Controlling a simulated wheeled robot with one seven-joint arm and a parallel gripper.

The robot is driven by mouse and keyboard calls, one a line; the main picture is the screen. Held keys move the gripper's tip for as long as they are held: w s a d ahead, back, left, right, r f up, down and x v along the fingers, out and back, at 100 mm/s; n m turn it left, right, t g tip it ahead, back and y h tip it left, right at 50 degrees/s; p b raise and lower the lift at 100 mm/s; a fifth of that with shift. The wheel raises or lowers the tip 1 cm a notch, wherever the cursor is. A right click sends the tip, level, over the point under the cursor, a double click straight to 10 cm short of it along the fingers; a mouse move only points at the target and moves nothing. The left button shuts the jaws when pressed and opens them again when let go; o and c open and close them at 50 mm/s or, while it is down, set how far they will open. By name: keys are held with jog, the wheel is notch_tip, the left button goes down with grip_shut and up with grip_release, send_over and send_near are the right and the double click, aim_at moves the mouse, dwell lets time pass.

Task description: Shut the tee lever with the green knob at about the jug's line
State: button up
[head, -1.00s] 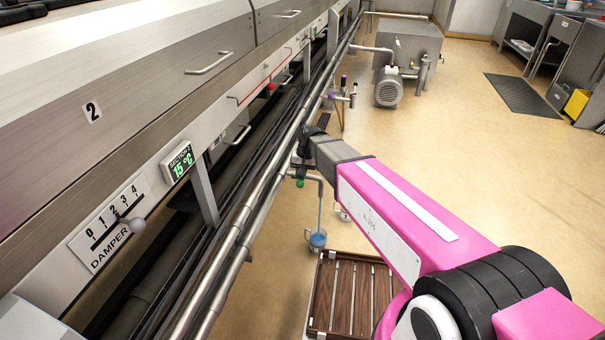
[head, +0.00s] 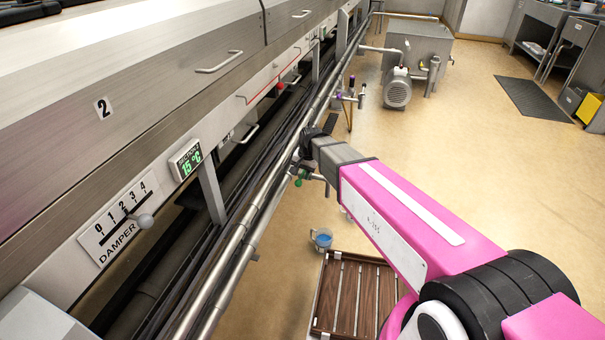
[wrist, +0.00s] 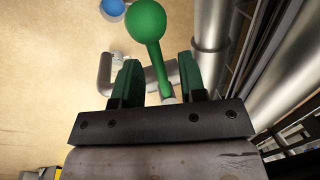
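The tee lever has a round green knob (head: 298,182) beside the tee and bent spout on the pipe rail. In the wrist view, the knob (wrist: 146,20) and its green stem stand between the green fingers of my gripper (wrist: 159,78). The fingers are apart and not clamped on the stem, which is nearer the right finger. In the head view, my gripper (head: 308,140) is just above the tee, its fingers mostly hidden. The clear jug with blue liquid (head: 321,238) stands below the spout, with no stream falling. Its blue contents also show in the wrist view (wrist: 112,9).
Long steel pipes (head: 262,190) run along the dryer hood, close beside my gripper. A slatted wooden rack (head: 352,295) lies below. Another tee with purple knobs (head: 350,92) is farther along the pipe. The floor to the right is open.

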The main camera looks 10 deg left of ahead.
notch_tip(320, 180, up, 11)
jog(key=d, duration=0.2)
jog(key=shift+f, duration=0.2)
dwell(0.4)
jog(key=shift+s, duration=0.1)
jog(key=s+d+f, duration=0.3)
jog(key=d, duration=0.9)
jog(key=s+d+f+h, duration=0.1)
jog(key=s+d+f, duration=0.2)
jog(key=d, duration=0.9)
jog(key=s+d+f+n+h, duration=0.1)
jog(key=s+d+f, duration=0.2)
jog(key=d, duration=1)
jog(key=shift+s+f, duration=0.3)
jog(key=shift+s, duration=0.3)
jog(key=shift+a, duration=0.1)
